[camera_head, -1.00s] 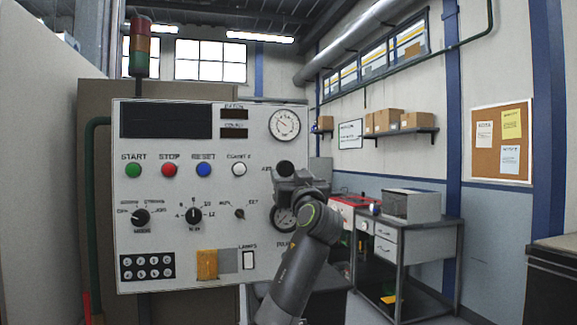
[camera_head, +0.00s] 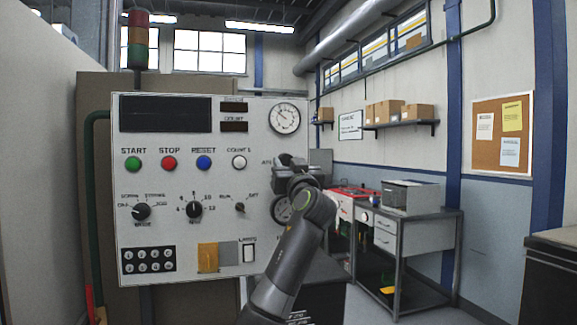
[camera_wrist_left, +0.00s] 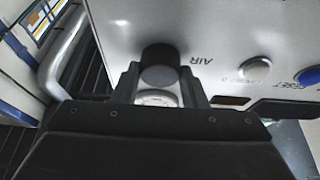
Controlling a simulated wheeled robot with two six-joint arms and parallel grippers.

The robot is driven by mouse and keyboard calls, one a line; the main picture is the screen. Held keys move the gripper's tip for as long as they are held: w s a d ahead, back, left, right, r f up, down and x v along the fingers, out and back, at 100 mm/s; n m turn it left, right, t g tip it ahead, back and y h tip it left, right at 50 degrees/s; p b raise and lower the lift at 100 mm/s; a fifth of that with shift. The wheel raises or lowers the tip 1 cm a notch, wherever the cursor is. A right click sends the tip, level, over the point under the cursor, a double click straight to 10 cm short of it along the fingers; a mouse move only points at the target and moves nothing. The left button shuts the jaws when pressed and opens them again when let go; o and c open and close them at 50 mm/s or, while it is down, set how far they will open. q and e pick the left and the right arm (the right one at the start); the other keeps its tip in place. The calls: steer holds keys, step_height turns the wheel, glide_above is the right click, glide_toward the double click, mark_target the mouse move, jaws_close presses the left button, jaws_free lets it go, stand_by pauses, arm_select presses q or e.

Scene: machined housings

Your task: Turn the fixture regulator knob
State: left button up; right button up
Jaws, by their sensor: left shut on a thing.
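The control panel (camera_head: 150,225) is a pale plate with buttons, selectors and gauges. The dark round regulator knob (camera_wrist_left: 160,62) stands out from it beside the word AIR in the left wrist view. My left gripper (camera_wrist_left: 158,82) has one finger on each side of the knob and is shut on it. In the head view my left gripper (camera_head: 290,174) covers most of the knob, and the pressure gauge below it is partly hidden by my wrist. The angle of the knob cannot be read. My right gripper is not in view.
A round gauge (camera_head: 285,118) sits above the knob. The white button (camera_head: 239,161) and small selector (camera_head: 240,207) lie to its left. A steel workbench (camera_head: 400,225) stands behind on the right. A grey pipe (camera_wrist_left: 62,60) runs near the panel edge in the wrist view.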

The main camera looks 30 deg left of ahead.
arm_select(q)
steer(key=shift+m, duration=0.3)
steer(key=shift+m+t+h, duration=0.3)
steer(key=m+h+p, duration=0.1)
steer(key=m, duration=0.1)
steer(key=m+t+p, duration=0.1)
steer(key=m, duration=0.1)
steer(key=shift+s+r+h, duration=0.1)
steer(key=shift+r+h, duration=0.1)
steer(key=shift+h, duration=0.2)
steer(key=m+t+h+p, duration=0.1)
steer(key=m+p, duration=0.2)
steer(key=m, duration=0.1)
steer(key=m+h+p, duration=0.2)
steer(key=m+p, duration=0.1)
steer(key=m, duration=0.1)
steer(key=shift+a+r+t+h+p, duration=0.1)
steer(key=shift+r+t+h+p, duration=0.05)
steer(key=shift+t+h+p, duration=0.2)
steer(key=shift+s+m+h+p, duration=0.1)
steer(key=shift+m+h+p, duration=0.35)
steer(key=shift+m+p, duration=0.65)
steer(key=shift+f+m+p, duration=0.2)
steer(key=shift+m+p, duration=0.1)
steer(key=shift+m, duration=0.1)
steer(key=o, duration=1)
steer(key=shift+c, duration=0.2)
